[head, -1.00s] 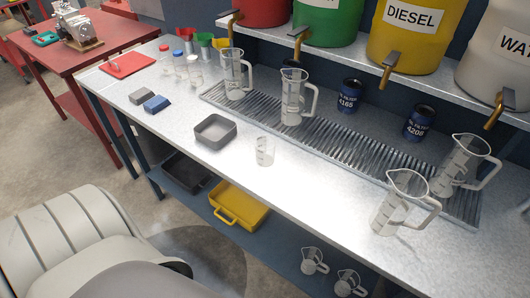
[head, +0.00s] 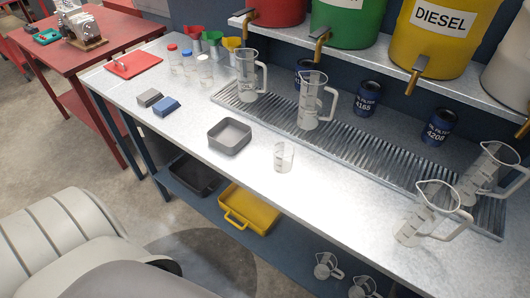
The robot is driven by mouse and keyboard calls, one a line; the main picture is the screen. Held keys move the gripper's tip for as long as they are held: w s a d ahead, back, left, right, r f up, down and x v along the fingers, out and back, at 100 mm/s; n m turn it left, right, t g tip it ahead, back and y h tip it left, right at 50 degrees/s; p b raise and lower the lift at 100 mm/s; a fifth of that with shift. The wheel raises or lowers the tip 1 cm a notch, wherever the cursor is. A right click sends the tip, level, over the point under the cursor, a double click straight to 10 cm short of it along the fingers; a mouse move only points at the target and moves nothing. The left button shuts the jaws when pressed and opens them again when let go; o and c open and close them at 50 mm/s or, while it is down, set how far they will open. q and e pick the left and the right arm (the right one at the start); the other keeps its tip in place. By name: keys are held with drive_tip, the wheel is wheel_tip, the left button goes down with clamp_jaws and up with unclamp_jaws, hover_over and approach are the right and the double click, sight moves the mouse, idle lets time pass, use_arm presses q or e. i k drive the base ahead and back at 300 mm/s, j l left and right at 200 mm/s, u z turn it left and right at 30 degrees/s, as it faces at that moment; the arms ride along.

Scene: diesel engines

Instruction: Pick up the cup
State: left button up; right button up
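A small clear cup (head: 284,157) with dark markings stands upright on the metal workbench (head: 330,205), near its front edge. It is right of an empty grey square tray (head: 230,137) and in front of the ribbed drip grate (head: 365,148). Nothing touches the cup. Neither of my grippers is in view.
Coloured drums with taps, including a yellow diesel drum (head: 432,45), stand on a shelf above the grate. Blue filter cans (head: 368,98) stand behind the jugs. A grey block (head: 149,97) and blue block (head: 166,106) lie left. A yellow bin (head: 248,208) sits below the bench.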

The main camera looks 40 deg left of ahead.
sight(283, 151)
drive_tip(key=j+u, duration=0.15)
drive_tip(key=j, duration=0.35)
drive_tip(key=i+j+u, duration=0.15)
drive_tip(key=j, duration=0.35)
drive_tip(key=i+j+u, duration=0.2)
drive_tip(key=j, duration=0.3)
drive_tip(key=k, duration=0.05)
